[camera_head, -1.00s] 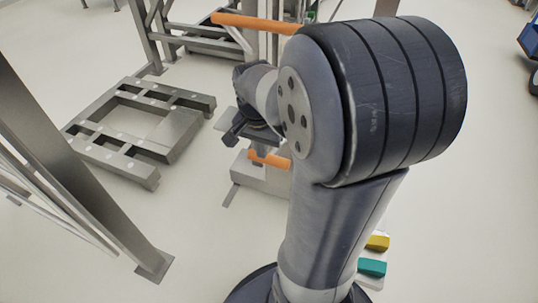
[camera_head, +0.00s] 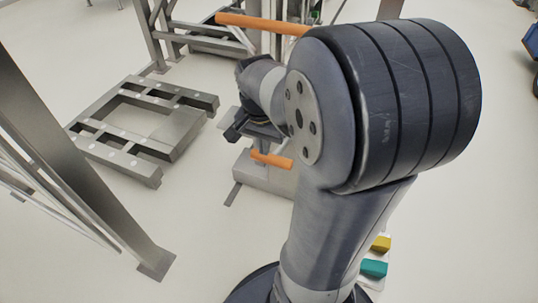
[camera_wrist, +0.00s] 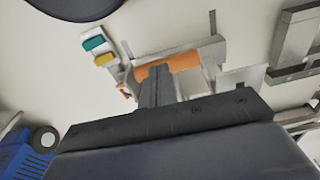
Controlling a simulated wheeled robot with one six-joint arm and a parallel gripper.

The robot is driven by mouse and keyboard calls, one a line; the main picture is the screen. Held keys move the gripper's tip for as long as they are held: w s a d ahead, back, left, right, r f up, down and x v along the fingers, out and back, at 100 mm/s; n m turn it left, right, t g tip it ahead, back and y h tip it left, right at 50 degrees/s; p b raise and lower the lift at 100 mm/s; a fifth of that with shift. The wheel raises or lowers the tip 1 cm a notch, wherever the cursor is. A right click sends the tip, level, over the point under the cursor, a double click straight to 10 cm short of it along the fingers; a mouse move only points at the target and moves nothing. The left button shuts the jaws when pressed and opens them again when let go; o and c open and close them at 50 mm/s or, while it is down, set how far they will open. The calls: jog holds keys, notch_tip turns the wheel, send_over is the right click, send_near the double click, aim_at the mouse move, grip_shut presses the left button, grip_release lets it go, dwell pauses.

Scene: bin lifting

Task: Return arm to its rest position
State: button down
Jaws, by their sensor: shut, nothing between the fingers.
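My arm fills the middle and right of the head view, its elbow raised and its forearm folded away toward the back. My gripper (camera_head: 233,133) shows small and partly covered behind the elbow. In the wrist view my gripper (camera_wrist: 156,72) has its fingers together with nothing held. Beyond the fingertips there is an orange bar (camera_wrist: 182,64) on a grey metal stand, and the fingers overlap it in the picture. I cannot tell the distance to it.
A low grey metal frame (camera_head: 92,143) lies on the floor at left. A slanted steel post (camera_head: 75,185) stands nearer. A grey stand with an orange handle (camera_head: 271,159) is behind my arm. Yellow (camera_head: 381,243) and teal (camera_head: 374,268) blocks lie low right. Pale floor is open at right.

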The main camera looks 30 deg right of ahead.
notch_tip(320, 180, down, 11)
jog(key=d+b, duration=0.1)
jog(key=b, duration=0.2)
jog(key=shift+w+b, duration=0.35)
jog(key=shift+w, duration=0.1)
jog(key=shift+s, duration=0.1)
